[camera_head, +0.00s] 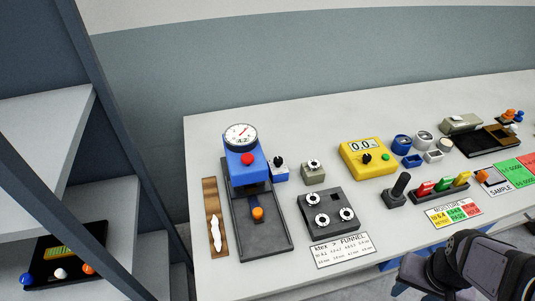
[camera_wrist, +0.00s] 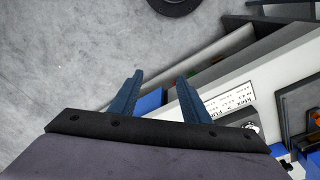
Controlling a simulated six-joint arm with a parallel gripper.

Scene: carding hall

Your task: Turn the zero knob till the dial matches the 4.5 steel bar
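The blue tester (camera_head: 246,168) stands upright at the left of the bench, with a round white dial (camera_head: 240,136) on top and a red button on its front. The dial's needle is too small to read. A small blue box with a black-and-white knob (camera_head: 279,162) sits at its right side, possibly the zero knob. A similar knob (camera_head: 314,164) tops a grey-green box beside it. I cannot pick out a bar marked 4.5. My gripper (camera_wrist: 158,92) is open and empty in the wrist view, above the floor beside the bench's edge, far from the knobs.
A wooden strip (camera_head: 212,215) lies left. A shelf unit (camera_head: 40,130) rises at far left. My arm is at lower right.

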